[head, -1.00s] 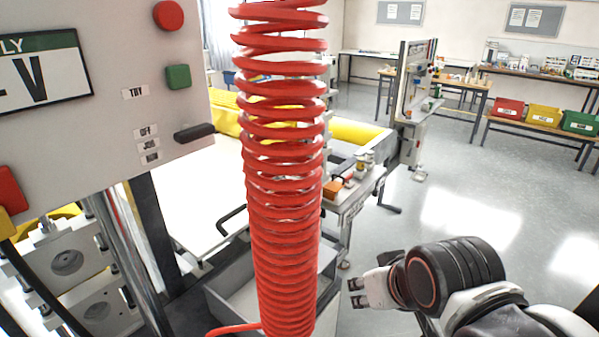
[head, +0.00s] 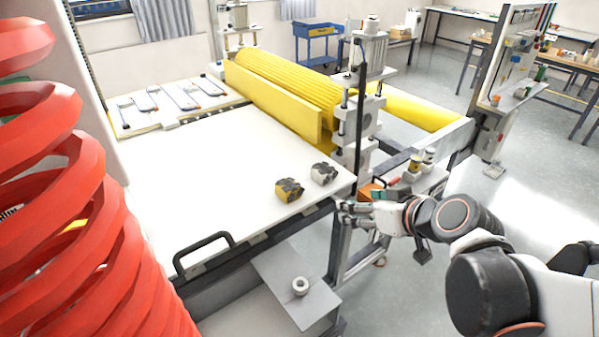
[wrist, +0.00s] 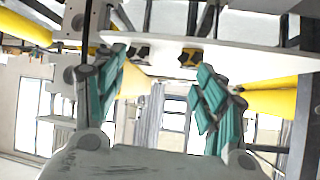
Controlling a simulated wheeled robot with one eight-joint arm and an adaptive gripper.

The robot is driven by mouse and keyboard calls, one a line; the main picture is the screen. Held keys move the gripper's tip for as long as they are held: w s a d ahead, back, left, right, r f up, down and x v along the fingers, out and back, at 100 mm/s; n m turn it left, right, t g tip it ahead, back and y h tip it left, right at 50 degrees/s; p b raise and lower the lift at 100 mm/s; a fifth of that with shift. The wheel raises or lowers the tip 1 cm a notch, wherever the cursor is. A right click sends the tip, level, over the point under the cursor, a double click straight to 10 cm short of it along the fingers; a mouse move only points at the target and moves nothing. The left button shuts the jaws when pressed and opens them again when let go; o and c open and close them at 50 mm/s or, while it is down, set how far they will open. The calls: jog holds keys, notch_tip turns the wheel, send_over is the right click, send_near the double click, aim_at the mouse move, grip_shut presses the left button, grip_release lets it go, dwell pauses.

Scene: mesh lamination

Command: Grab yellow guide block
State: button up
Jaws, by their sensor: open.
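The yellow guide block (head: 288,190), yellow with black parts, sits on the white table top (head: 205,175) near its front right edge in the head view. A similar pale grey and black block (head: 324,173) sits just right of and behind it. My gripper (head: 345,212) is at the table's right corner, right of the yellow block and apart from it. In the wrist view its teal-padded fingers (wrist: 161,88) are spread with nothing between them.
A thin dark post (head: 361,130) and a roller stand (head: 372,70) rise at the table's right edge. Yellow rollers (head: 290,85) lie behind. A black handle (head: 203,250) sticks out in front. A red coiled hose (head: 60,200) hides the left. The table's middle is clear.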

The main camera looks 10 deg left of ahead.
jog(key=w+a+f+n+y, duration=0.1)
jog(key=w+a+n+y, duration=0.15)
jog(key=a, duration=0.35)
send_near(290, 187)
jog(key=shift+n+y, duration=0.35)
jog(key=x, duration=0.3)
jog(key=d+f+b+x, duration=0.1)
jog(key=x, duration=0.1)
jog(key=shift+w+a, duration=0.25)
jog(key=shift+w, duration=0.2)
jog(key=shift+a+b+x, duration=0.25)
jog(key=shift+b+x, duration=0.5)
jog(key=shift+x, duration=2.15)
jog(key=shift+s+r, duration=0.2)
jog(key=shift+s, duration=0.05)
jog(key=c, duration=1.2)
